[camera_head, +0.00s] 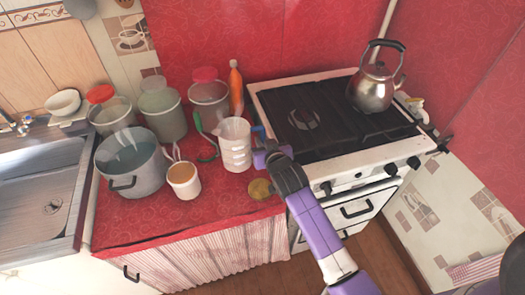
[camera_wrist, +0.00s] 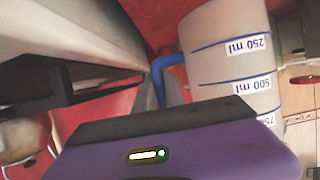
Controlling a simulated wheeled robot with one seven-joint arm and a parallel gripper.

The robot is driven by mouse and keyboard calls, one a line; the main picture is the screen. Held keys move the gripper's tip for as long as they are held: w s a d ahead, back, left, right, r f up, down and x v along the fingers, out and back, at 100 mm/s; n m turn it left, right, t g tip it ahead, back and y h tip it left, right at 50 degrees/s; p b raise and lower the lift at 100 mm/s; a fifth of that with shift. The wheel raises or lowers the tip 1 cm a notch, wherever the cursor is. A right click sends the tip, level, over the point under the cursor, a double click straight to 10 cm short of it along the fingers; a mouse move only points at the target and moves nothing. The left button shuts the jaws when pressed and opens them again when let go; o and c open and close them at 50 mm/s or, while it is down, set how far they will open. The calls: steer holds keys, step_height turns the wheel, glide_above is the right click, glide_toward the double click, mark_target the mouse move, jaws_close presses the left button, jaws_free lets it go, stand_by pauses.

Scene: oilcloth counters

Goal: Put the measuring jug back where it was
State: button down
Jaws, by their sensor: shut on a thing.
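The measuring jug (camera_head: 235,146) is white and translucent, with a blue handle on its right side. It is upright over the red counter, left of the stove; I cannot tell whether its base touches the cloth. My gripper (camera_head: 260,156) is at the jug's right side, shut on its handle. The wrist view shows the jug (camera_wrist: 228,50) close up with blue 250 and 500 ml marks, upside down there.
The stove (camera_head: 270,98) with a kettle (camera_head: 371,90) stands right of the jug. Left are a large pot (camera_head: 130,170), an orange-filled cup (camera_head: 184,182) and lidded canisters (camera_head: 209,105). A green-handled utensil (camera_head: 203,135) and an orange bottle (camera_head: 236,85) are close by.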

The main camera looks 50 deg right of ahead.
steer(key=shift+f, duration=2.25)
steer(key=shift+f, duration=0.2)
steer(key=c, duration=1.4)
jaws_free()
steer(key=shift+r, duration=0.1)
